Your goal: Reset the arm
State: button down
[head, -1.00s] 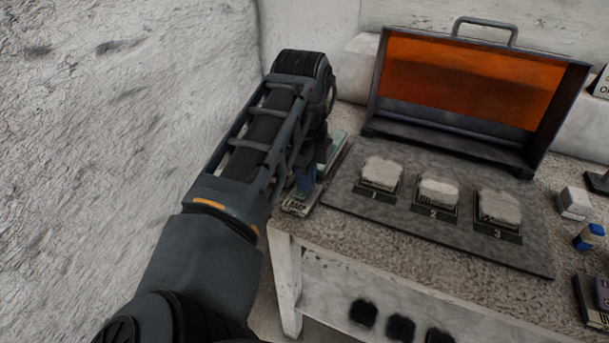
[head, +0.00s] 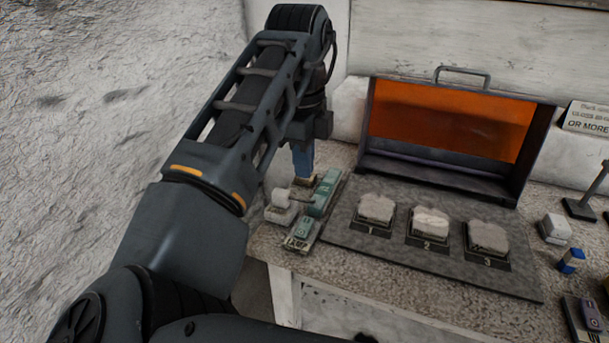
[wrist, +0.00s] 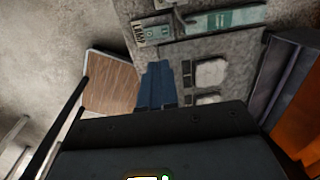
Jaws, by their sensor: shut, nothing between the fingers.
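My arm reaches up from the bottom left of the head view and bends down at its far end. My gripper (head: 303,178) hangs down with blue fingers, at the left end of the bench near a green block (head: 325,190). In the wrist view the blue fingers (wrist: 158,85) are together, with nothing seen between them. A small label plate with a green piece (head: 303,232) and a small white-topped item (head: 282,204) lie beside the green block. I cannot tell the exact gap between the fingertips and the bench.
A dark mat (head: 450,268) holds three numbered stands with pale lumps. Behind it stands an open case with an orange panel (head: 445,120). A rough white wall (head: 90,120) rises on the left. A white block (head: 555,228) and a blue-capped item (head: 571,261) are at the right.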

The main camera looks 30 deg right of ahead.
jog(key=shift+d, duration=0.1)
dwell(0.5)
